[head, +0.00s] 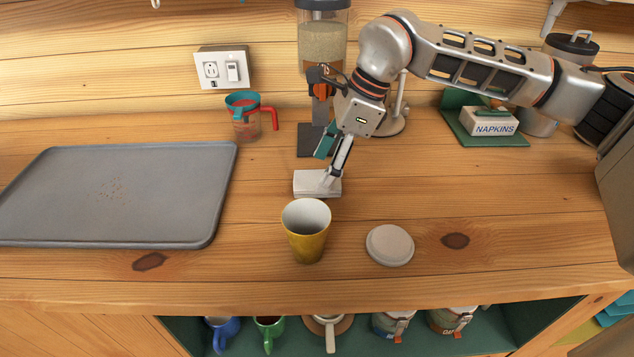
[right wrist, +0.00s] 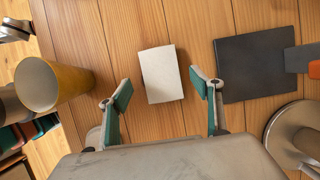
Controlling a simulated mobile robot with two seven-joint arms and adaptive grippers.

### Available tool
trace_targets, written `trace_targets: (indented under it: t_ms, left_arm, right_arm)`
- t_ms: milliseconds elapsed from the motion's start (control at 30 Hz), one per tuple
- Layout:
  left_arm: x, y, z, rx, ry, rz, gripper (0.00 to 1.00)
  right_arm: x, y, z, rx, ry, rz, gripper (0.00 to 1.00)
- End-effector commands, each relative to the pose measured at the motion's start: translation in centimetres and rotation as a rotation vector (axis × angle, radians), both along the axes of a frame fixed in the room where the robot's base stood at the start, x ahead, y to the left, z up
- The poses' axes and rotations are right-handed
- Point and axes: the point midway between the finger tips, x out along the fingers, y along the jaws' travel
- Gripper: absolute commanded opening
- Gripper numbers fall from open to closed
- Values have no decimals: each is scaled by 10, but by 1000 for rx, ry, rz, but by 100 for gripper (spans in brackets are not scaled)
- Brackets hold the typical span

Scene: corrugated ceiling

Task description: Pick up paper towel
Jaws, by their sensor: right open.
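A small white folded paper towel (head: 309,184) lies flat on the wooden counter, behind the yellow cup in the head view. In the right wrist view the paper towel (right wrist: 161,74) lies just beyond and between the fingertips. My right gripper (head: 331,165) reaches down from above at the towel, with a finger overlapping it in the head view. In the right wrist view the gripper (right wrist: 160,90) is open, with green pads apart and nothing between them. Whether the fingers touch the counter cannot be told.
A yellow cup (head: 306,240) stands close in front of the towel, with a round lid (head: 390,245) to its right. A dispenser's dark base (head: 318,141) is behind. A grey tray (head: 110,195) lies left. A napkin holder (head: 490,128) stands back right.

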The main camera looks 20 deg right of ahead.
Motion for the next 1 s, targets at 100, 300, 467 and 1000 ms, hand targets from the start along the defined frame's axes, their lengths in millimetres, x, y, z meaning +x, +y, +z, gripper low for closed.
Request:
trace_targets:
  t_ms: [100,300,467,1000]
  left_arm:
    - [3,2,0,4,-6,2,40]
    - [13,5,6,8,-24,6,40]
    - [15,5,9,7,-30,7,40]
    - [2,1,1,4,-4,1,40]
  right_arm:
    - [2,7,-20,-1,5,3,65]
    - [4,11,-28,0,1,0,65]
    - [4,11,-27,0,0,1,65]
    - [4,11,-32,0,1,1,65]
